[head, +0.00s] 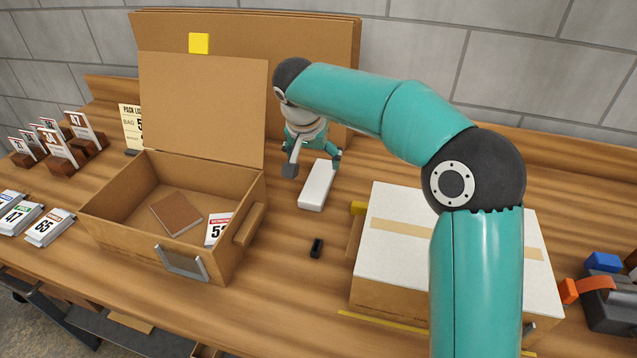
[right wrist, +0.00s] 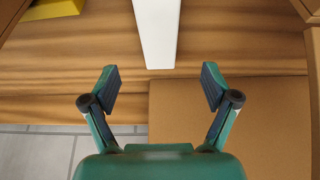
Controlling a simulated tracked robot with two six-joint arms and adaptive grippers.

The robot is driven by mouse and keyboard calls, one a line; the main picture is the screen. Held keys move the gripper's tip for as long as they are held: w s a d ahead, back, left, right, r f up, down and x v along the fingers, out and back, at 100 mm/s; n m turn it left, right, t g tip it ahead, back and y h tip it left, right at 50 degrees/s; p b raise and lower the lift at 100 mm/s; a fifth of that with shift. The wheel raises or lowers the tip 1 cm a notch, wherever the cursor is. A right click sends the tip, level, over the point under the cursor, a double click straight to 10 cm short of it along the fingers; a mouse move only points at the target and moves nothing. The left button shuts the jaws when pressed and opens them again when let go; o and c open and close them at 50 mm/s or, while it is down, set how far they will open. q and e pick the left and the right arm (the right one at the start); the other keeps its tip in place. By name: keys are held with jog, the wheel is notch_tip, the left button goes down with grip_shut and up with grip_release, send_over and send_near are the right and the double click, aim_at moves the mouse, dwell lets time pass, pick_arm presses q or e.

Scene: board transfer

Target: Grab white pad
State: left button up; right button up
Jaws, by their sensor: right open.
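The white pad (head: 316,186) lies flat on the wooden table, between the open cardboard box and the closed white-topped box. My right gripper (head: 314,167) is just above and behind the pad's far end in the head view. In the right wrist view the pad (right wrist: 157,32) comes in from the top, and its near end lies between the lines of the two open fingers (right wrist: 160,85), slightly ahead of the tips. The gripper is open and empty. My left gripper does not show.
An open cardboard box (head: 241,177) with a brown notebook (head: 176,213) and a card stands left. A white-topped box (head: 400,215) stands right. A small black piece (head: 316,248) lies in front. Large cardboard sheets (head: 312,35) lean at the back. Number cards (head: 47,227) lie far left.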

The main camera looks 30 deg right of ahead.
aim_at(318, 179)
jog(key=shift+x, duration=4.35)
jog(key=shift+s+a, duration=0.1)
jog(key=c, duration=1)
